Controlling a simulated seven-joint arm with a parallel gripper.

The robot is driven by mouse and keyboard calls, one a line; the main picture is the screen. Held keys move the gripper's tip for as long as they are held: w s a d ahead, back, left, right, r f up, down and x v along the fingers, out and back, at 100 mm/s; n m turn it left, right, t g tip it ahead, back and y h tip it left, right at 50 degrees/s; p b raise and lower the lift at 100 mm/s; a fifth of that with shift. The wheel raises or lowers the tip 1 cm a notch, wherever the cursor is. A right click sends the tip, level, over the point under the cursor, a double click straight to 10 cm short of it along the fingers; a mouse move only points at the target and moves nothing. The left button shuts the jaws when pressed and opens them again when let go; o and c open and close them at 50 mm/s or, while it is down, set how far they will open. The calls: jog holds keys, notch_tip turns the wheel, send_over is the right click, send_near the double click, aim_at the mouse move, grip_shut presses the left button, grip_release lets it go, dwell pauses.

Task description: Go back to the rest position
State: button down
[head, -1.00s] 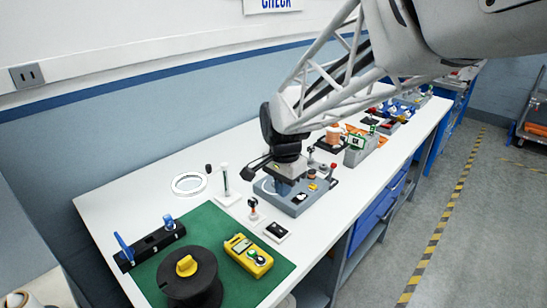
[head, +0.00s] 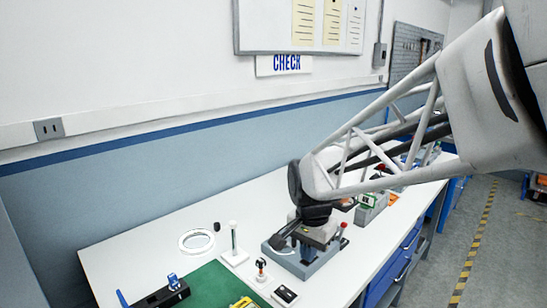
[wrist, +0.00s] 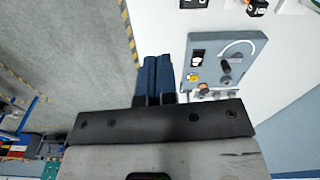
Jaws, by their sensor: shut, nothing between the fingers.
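My gripper (wrist: 153,80) shows in the wrist view with its two dark blue fingers together, nothing between them. In that view it hangs to the left of a grey-blue panel box (wrist: 222,48) with several knobs and a curved white mark, apart from it in the picture. In the head view my wrist covers part of the same box (head: 276,262), and the fingertips cannot be made out.
A white bench (head: 130,255) carries a magnifier ring (head: 197,241), a small post on a white base (head: 234,258) and a green mat (head: 208,284) with a black bar (head: 165,295). Other devices stand farther along. Grey floor (wrist: 75,50) lies beside the bench.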

jog(key=s+d+r+n+t, duration=0.1)
jog(key=s+d+n, duration=0.2)
jog(key=s, duration=0.6)
jog(key=s+d+r+n+t, duration=0.1)
jog(key=s+d+n, duration=0.3)
jog(key=s+d, duration=0.3)
jog(key=shift+s+d, duration=0.2)
jog(key=shift+s, duration=1.6)
jog(key=shift+w+r, duration=0.1)
jog(key=shift+r, duration=0.05)
jog(key=m+g+y, duration=0.1)
jog(key=m, duration=0.8)
send_over(283, 288)
jog(key=s+d, duration=0.1)
jog(key=s, duration=0.1)
jog(key=f, duration=0.4)
jog(key=shift+w+d+f, duration=0.15)
jog(key=shift+d+f, duration=0.05)
jog(key=shift+f, duration=0.1)
jog(key=shift+f, duration=0.1)
jog(key=f, duration=0.4)
jog(key=w+a+f, duration=0.1)
jog(key=f, duration=0.8)
jog(key=shift+w+a+f, duration=0.15)
jog(key=shift+f, duration=0.2)
